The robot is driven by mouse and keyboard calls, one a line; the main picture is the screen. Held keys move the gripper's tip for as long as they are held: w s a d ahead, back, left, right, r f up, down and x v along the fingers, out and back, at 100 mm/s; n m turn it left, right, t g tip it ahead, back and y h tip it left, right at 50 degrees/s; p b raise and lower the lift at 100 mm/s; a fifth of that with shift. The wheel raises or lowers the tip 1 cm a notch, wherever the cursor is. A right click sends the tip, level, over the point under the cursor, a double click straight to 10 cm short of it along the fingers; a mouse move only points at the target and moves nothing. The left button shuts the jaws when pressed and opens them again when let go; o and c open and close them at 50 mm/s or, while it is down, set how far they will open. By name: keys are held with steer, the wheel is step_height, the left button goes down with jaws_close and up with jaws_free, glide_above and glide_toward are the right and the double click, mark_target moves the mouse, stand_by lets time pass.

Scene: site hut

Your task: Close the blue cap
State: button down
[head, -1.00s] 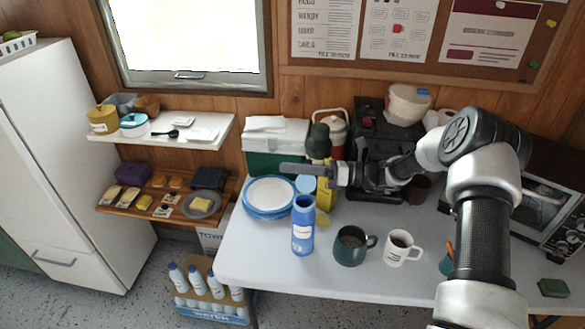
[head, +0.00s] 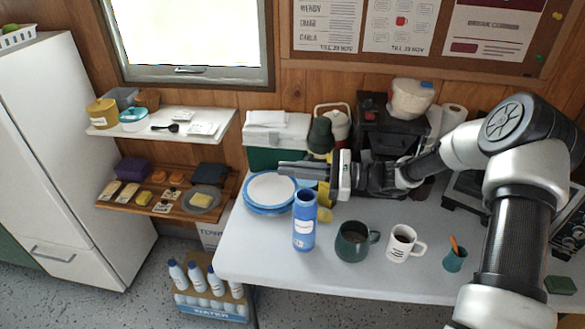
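A blue bottle (head: 304,222) with a white label stands upright on the white table, in front of the plates. Its top end (head: 305,193) is darker blue. The light blue cap is mostly or wholly hidden behind my gripper, so I cannot tell its angle. My gripper (head: 292,169) points left, and its long grey fingers appear above and behind the bottle's top. The fingers overlap in this view, so their gap does not show. I cannot tell whether they touch the cap.
Stacked plates (head: 268,205) are left of the bottle. A dark green mug (head: 352,247), a white mug (head: 398,250) and a teal cup (head: 455,263) stand to its right. A green-and-white cooler (head: 265,157) is behind. The front table strip (head: 330,281) is clear.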

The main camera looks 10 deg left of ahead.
steer(key=s+f+n+b, duration=0.3)
steer(key=s+n+b, duration=0.2)
steer(key=n, duration=0.6)
steer(key=shift+f+b, duration=0.4)
steer(key=shift+b, duration=0.65)
steer(key=shift+a, duration=0.1)
steer(key=c, duration=2)
jaws_free()
steer(key=d+p, duration=0.1)
steer(key=d, duration=1.6)
steer(key=shift+s+d, duration=0.25)
steer(key=shift+s, duration=0.05)
